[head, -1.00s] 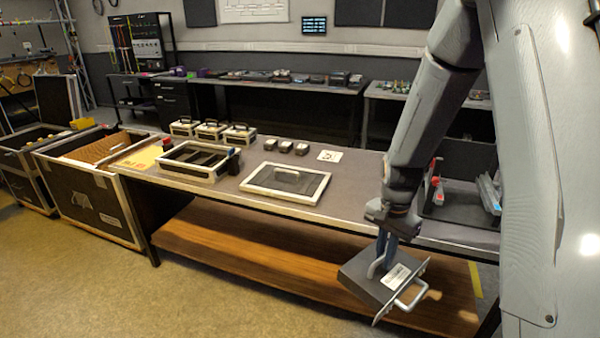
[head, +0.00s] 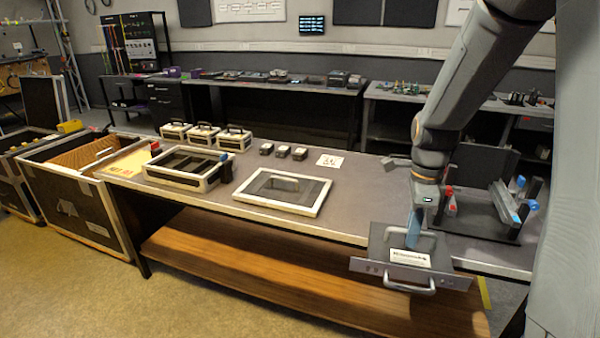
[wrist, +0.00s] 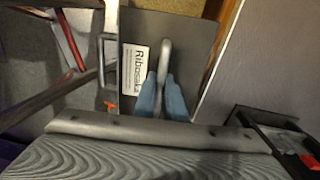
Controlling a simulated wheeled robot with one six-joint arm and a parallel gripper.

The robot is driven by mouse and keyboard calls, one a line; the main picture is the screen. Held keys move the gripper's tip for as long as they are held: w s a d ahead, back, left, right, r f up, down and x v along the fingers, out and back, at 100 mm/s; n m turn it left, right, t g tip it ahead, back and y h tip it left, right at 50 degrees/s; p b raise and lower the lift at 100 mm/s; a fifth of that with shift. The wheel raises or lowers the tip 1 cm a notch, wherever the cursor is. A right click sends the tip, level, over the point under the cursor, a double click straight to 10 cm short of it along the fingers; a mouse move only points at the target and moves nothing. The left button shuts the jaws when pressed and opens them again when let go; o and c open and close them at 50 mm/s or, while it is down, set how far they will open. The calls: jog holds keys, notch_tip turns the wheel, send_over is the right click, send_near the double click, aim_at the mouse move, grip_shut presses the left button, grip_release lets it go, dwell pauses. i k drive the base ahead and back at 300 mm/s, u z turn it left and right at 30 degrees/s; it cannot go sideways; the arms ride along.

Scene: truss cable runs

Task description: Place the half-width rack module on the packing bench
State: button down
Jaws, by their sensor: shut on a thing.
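The half-width rack module (head: 380,246) is a flat dark grey box with a silver front plate, a front handle and a white label. It hangs at the front edge of the packing bench (head: 345,215), roughly level with the bench top. My gripper (head: 413,240) is shut on the handle on the module's upper face. The wrist view shows the blue fingers (wrist: 162,98) closed around this handle, beside the label (wrist: 135,72). The module's underside is hidden, so I cannot tell whether it touches the bench.
A white-framed panel (head: 318,200) lies on the bench left of the module, with an open tray (head: 150,168) farther left. A dark stand with red and blue parts (head: 478,222) is at the right. Bare bench top lies between panel and module. A wooden shelf (head: 250,270) runs below.

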aim_at(366, 210)
jog(key=i, duration=1.2)
